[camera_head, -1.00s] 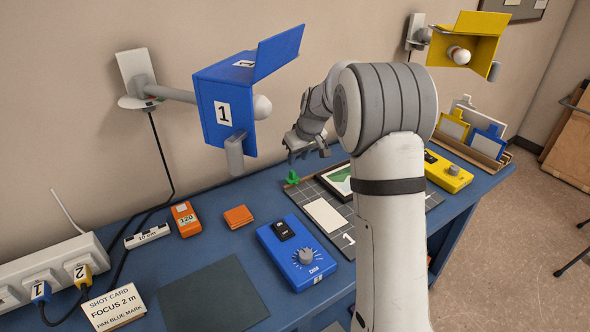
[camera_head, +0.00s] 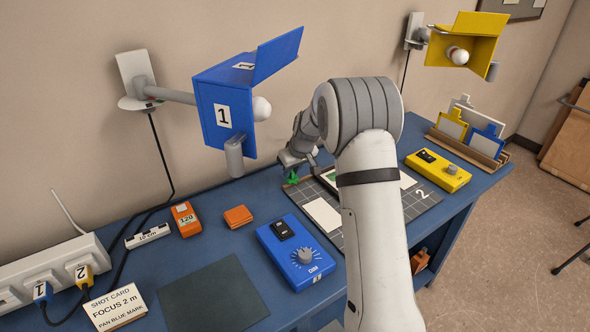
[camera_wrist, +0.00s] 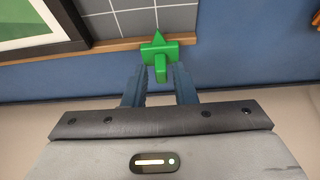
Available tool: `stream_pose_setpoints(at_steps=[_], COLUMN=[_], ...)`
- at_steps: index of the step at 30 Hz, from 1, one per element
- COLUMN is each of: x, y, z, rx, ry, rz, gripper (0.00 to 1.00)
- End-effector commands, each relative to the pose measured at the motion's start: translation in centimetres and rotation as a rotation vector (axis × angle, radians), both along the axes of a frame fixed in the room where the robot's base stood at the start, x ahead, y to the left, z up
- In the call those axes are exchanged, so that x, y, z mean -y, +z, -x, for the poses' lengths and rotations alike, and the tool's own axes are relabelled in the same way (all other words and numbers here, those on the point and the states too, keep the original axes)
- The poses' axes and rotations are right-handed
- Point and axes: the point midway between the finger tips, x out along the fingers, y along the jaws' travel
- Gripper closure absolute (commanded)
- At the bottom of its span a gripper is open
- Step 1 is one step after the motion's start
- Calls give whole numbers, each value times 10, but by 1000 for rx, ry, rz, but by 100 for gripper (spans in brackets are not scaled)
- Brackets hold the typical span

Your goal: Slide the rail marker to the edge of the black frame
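The rail marker is a small green piece with a pointed tip (camera_wrist: 159,50). In the wrist view it sits on the wooden rail (camera_wrist: 110,46) along the grey gridded board, to the right of the black frame (camera_wrist: 72,22). It also shows in the head view (camera_head: 292,178), just below my gripper (camera_head: 298,160). In the wrist view my gripper (camera_wrist: 159,84) is open. Its two fingers stand either side of the marker's stem, with gaps visible. The frame, with a green picture inside, is partly hidden by my arm in the head view (camera_head: 326,177).
A white card (camera_head: 322,215) lies on the gridded board. A blue dimmer box (camera_head: 296,255) and an orange block (camera_head: 238,216) stand left of it. A yellow box (camera_head: 438,171) is to the right. The blue lamp (camera_head: 222,110) hangs above, left of my gripper.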

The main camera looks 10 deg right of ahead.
Motion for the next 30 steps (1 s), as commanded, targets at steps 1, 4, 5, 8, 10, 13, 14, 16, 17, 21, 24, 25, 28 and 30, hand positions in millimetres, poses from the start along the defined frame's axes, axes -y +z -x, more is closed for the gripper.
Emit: stream_pose_setpoints(at_steps=[1,4,5,8,10,13,14,16,17,21,24,25,28,30], x=[0,0,0,0,-1,-1,-1,-1,-1,-1,7,12,33,46], y=[0,0,0,0,0,0,0,0,0,0,-1,-2,-3,-2], z=[0,0,0,0,0,0,0,0,0,0,-4,-6,-14,-20], rx=[0,0,0,0,0,0,0,0,0,0,1,1,2,2], ry=[0,1,1,1,1,1,1,1,1,1,0,-1,-3,-2], rz=[0,0,0,0,0,0,0,0,0,0,0,0,0,1], gripper=[80,88,90,98,100,100,100,100,100,100,100,100,100,100])
